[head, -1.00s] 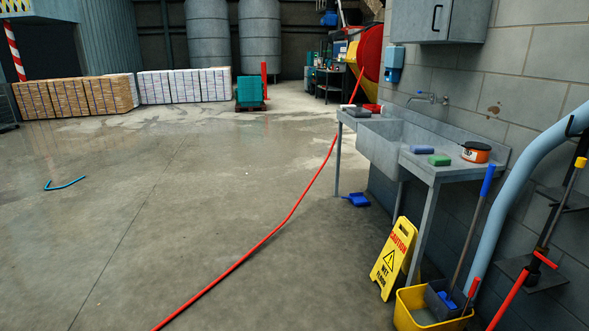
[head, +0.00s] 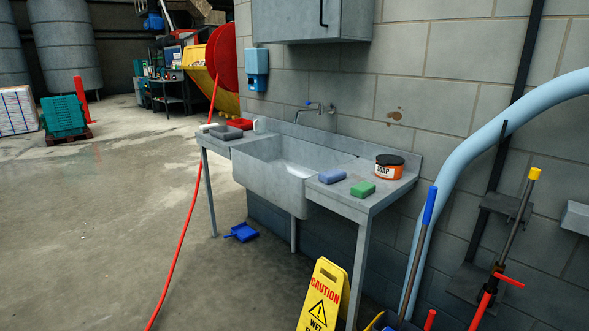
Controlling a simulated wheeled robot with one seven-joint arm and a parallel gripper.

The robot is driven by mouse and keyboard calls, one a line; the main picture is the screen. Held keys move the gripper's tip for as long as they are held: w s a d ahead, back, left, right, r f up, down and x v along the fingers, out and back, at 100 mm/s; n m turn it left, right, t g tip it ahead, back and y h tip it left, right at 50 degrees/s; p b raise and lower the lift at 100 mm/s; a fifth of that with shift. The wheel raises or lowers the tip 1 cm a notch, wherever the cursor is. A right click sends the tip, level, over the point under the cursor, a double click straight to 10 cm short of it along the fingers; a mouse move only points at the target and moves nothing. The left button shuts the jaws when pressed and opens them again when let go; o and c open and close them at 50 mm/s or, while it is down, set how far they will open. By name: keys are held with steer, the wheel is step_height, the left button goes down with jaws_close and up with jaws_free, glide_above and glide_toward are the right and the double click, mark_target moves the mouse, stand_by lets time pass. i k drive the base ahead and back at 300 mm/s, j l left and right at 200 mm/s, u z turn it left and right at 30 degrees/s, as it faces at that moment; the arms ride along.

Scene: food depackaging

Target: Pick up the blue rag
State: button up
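A small blue, block-shaped item (head: 332,176) lies on the right-hand counter of the grey metal sink (head: 272,168). It is the best match for the blue rag, though I cannot tell whether it is folded cloth or a sponge. A green block (head: 362,188) lies just to its right, with a small gap. An orange soap tub with a black lid (head: 389,169) stands behind them near the wall. My gripper is not in view.
A yellow caution sign (head: 322,296) stands on the floor in front of the sink's right end. A blue dustpan (head: 242,232) lies by the sink's legs. A red hose (head: 181,240) runs across the floor. Open floor lies left. A wall cabinet (head: 312,20) hangs above.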

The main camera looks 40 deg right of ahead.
mark_target(329, 178)
steer(key=i+z, duration=0.1)
steer(key=i, duration=0.5)
steer(key=i+j+z, duration=0.1)
steer(key=i, duration=0.5)
steer(key=i+j+z, duration=0.15)
steer(key=i, duration=0.45)
